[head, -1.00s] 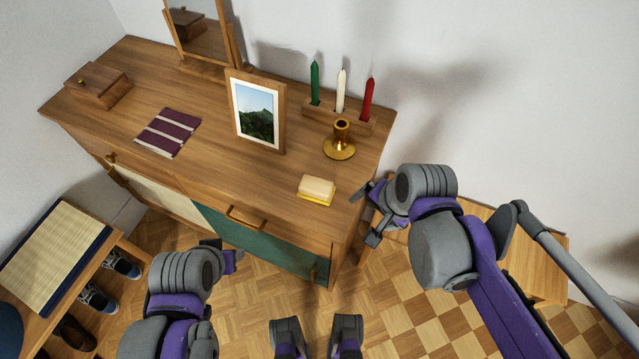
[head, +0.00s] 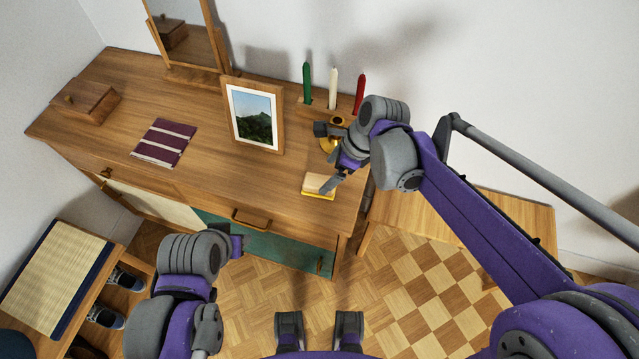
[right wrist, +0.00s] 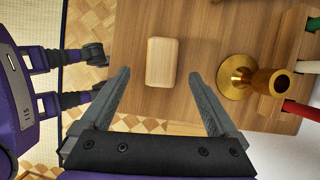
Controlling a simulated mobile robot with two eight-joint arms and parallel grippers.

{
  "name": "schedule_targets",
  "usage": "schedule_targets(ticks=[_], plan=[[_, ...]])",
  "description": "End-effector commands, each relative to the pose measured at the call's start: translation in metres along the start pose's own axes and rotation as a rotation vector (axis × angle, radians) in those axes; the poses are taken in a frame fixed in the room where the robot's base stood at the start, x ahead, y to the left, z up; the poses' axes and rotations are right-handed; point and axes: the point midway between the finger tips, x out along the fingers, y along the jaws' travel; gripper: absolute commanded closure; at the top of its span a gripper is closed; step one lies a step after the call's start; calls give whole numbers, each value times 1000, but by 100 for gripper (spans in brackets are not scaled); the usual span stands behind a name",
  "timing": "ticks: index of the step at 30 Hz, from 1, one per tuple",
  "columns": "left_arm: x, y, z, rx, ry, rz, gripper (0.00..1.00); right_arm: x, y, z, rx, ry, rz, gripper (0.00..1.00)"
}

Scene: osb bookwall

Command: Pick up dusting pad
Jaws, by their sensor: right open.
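The dusting pad (head: 318,185) is a small block with a pale wooden top and a yellow base, lying near the front right edge of the wooden dresser. It also shows in the right wrist view (right wrist: 161,62), ahead of and between the fingers. My right gripper (head: 325,158) is open above the dresser, over and just beside the pad, with one finger partly covering its right end in the head view. In the right wrist view the right gripper (right wrist: 163,88) is empty. My left gripper (head: 238,243) is low in front of the dresser, and its fingers are too unclear to judge.
A brass candle holder (right wrist: 238,76) stands close to the pad, partly hidden by my right arm in the head view. Behind it are a rack with green, white and red candles (head: 333,88). A framed picture (head: 254,114), folded cloth (head: 164,143) and wooden box (head: 86,101) stand further left.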

Motion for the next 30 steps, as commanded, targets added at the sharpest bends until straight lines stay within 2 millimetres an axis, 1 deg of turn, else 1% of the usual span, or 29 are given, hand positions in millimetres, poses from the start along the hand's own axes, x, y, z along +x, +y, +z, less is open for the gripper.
schedule_targets(ticks=[10,13,19,20,21,23,24,29,30], plan=[[2,0,1,0,-1,0,50,46,-4,2,-2,0,-1,5],[2,0,2,0,-1,0,50,51,-4,2,-1,0,-1,5],[2,0,2,0,-1,0,50,51,-4,1,-1,0,-1,5],[2,0,2,0,-1,0,50,51,-4,1,-1,0,-1,7],[2,0,2,0,-1,0,50,51,-4,1,-1,0,-1,14],[2,0,2,0,-1,0,50,51,-4,1,-1,0,-1,25],[2,0,2,0,-1,0,50,51,-4,1,-1,0,-1,32],[2,0,2,0,-1,0,50,51,-4,1,-1,0,-1,61],[2,0,2,0,-1,0,50,51,-4,1,-1,0,-1,68]])
